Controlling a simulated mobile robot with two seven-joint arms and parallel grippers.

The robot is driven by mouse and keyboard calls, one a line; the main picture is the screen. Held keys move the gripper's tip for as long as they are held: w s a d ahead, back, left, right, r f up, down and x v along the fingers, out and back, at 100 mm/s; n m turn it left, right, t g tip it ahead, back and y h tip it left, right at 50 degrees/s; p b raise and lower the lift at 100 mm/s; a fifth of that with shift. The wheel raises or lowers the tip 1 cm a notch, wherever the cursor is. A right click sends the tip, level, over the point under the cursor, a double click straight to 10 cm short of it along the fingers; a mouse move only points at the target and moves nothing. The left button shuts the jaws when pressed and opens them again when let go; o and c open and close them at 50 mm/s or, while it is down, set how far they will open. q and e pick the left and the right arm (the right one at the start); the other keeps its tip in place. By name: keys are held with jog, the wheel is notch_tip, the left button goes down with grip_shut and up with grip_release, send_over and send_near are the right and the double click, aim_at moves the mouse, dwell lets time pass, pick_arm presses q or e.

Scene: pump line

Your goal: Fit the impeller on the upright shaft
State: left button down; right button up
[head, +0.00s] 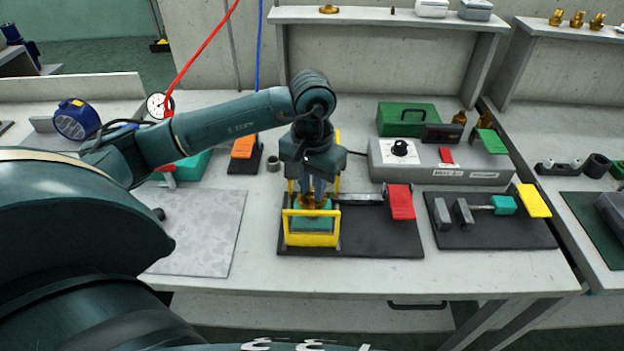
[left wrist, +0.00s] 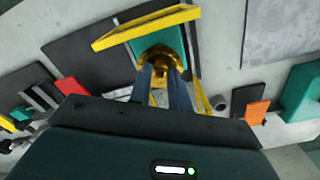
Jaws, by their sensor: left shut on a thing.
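My left gripper (head: 312,192) points down over the fixture on the black base plate. It is shut on the brass impeller (left wrist: 160,60), which also shows in the head view (head: 313,203) just below the fingers. The impeller is directly above or on the teal block (head: 305,223), between yellow bars (head: 311,240). The upright shaft is hidden under the impeller and fingers. I cannot tell whether the impeller touches the shaft or sits on it. My right gripper is not in view.
A red-handled clamp (head: 400,203) sits to the right on the same base plate (head: 375,243). A second black plate with a yellow-handled clamp (head: 533,201) is further right. A grey control box (head: 440,165) stands behind.

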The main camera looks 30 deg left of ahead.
pick_arm(q)
jog(key=shift+f, duration=0.65)
jog(key=shift+f+b, duration=0.65)
jog(key=shift+b, duration=0.3)
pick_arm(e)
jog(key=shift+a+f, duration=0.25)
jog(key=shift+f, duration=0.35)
pick_arm(q)
jog(key=shift+r, duration=0.1)
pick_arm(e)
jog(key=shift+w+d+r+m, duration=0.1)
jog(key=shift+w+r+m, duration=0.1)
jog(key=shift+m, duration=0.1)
pick_arm(q)
jog(key=shift+b, duration=0.3)
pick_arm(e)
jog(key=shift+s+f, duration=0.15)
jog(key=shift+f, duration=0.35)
pick_arm(q)
jog(key=shift+f+b, duration=0.3)
jog(key=shift+b, duration=0.05)
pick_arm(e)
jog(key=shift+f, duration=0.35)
pick_arm(q)
jog(key=c, duration=1.2)
grip_release()
jog(key=shift+c, duration=0.2)
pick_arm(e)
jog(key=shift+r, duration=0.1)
